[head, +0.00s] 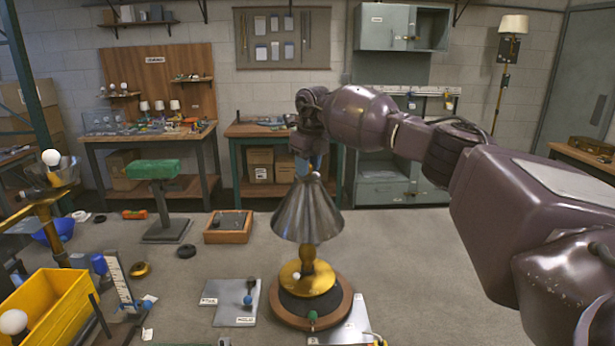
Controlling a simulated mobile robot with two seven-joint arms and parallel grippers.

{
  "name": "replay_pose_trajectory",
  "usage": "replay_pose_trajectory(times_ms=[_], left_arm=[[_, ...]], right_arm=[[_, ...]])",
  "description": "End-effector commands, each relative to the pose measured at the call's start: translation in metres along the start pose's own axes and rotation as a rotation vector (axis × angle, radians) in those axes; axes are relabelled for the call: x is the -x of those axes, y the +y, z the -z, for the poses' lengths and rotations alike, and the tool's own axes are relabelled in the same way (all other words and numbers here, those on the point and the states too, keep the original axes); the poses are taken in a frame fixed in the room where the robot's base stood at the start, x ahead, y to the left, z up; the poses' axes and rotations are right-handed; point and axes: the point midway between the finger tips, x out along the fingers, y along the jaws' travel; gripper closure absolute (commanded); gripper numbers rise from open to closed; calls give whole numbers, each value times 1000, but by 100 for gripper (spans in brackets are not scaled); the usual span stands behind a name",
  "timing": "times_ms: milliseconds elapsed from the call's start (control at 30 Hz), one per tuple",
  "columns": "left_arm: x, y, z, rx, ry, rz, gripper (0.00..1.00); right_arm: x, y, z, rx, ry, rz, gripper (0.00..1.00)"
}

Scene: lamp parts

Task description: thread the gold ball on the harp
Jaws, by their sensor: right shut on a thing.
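A lamp stands upright on a round wooden turntable (338,311) in the middle of the table. Its pleated grey metal shade (307,214) sits over a gold lamp base (306,277). The harp is hidden within the shade; only the small area at the shade's top opening shows. My right gripper (309,172) points down from above, directly over the shade's top. It is shut on the gold ball, which the fingers and the small scale hide. I cannot tell whether the ball touches the harp's thread. My left gripper is not in view.
A grey plate (230,294) with small parts lies left of the turntable. A wooden tray (228,231), a green-topped stand (165,185) and a yellow bin (58,305) stand further left. My right arm spans the right side; the table below it looks clear.

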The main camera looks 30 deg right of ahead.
Motion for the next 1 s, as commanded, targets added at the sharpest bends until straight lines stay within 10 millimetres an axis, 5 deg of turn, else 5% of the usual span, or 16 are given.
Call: replay_pose_trajectory(times_ms=[600,1000], left_arm=[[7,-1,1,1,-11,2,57],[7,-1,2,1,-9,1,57]], right_arm=[[-7,2,2,-527,13,67,96],[-7,2,2,-563,12,71,96]])
